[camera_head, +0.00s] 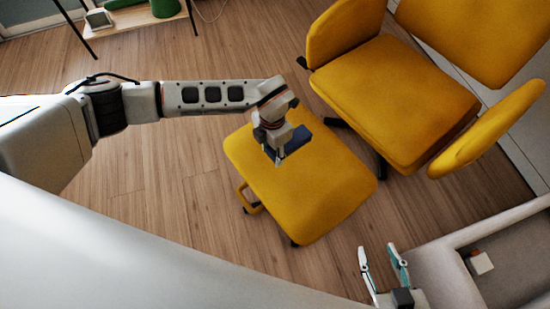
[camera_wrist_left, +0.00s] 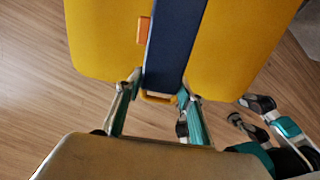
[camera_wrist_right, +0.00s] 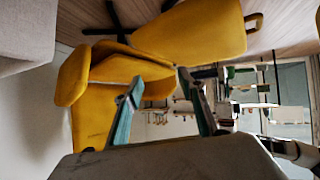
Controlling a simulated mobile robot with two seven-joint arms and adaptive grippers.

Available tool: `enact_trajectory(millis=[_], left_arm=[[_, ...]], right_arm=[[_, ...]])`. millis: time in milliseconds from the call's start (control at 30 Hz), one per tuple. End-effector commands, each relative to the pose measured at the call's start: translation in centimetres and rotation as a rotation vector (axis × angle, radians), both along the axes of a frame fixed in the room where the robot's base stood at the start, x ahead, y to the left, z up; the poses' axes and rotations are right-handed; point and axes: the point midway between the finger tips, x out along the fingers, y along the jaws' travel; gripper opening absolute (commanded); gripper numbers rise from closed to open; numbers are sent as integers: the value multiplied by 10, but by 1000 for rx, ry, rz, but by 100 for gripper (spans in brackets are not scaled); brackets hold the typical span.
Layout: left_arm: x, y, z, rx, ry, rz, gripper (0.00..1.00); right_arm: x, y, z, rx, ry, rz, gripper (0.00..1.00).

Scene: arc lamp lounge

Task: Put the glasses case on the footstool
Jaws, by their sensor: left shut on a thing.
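The glasses case (camera_head: 295,141) is a dark blue, long block. My left gripper (camera_head: 279,155) is shut on it, above the yellow footstool (camera_head: 320,195). In the left wrist view the case (camera_wrist_left: 172,50) extends away from between the fingertips (camera_wrist_left: 160,88), over the yellow cushion (camera_wrist_left: 100,40). I cannot tell whether the case touches the cushion. My right gripper (camera_head: 383,260) is open and empty, low at the right, apart from the footstool. Its parted fingers also show in the right wrist view (camera_wrist_right: 158,88).
A yellow armchair (camera_head: 395,95) stands just behind and right of the footstool. A grey piece of furniture (camera_head: 440,275) with a small white block (camera_head: 481,263) is at the lower right. A low shelf (camera_head: 140,18) stands at the far left. Wooden floor (camera_head: 165,180) left of the footstool is clear.

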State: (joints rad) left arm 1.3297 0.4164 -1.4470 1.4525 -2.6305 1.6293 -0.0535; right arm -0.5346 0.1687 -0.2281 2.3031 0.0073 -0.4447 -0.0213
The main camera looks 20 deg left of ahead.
Motion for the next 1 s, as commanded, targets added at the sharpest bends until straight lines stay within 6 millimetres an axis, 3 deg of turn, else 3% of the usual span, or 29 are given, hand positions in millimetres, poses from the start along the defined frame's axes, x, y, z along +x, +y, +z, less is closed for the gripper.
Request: enact_trajectory(millis=[233,367,500,667,967,1000], left_arm=[[-1,-1,-17,-1,2,-1,15],[-4,-1,-42,-1,9,-1,15],[-3,-1,-63,-1,8,-1,15],[1,-1,-61,-1,-3,-2,11],[1,-1,-64,-1,-3,-1,11],[1,0,-64,-1,-3,-1,48]], right_arm=[[5,10,7,31,-20,2,40],[-1,14,-3,48,-1,0,40],[4,21,6,78,-18,-5,40],[17,30,23,104,-58,-6,40],[14,27,19,101,-49,-12,40],[14,27,19,101,-48,-12,40]])
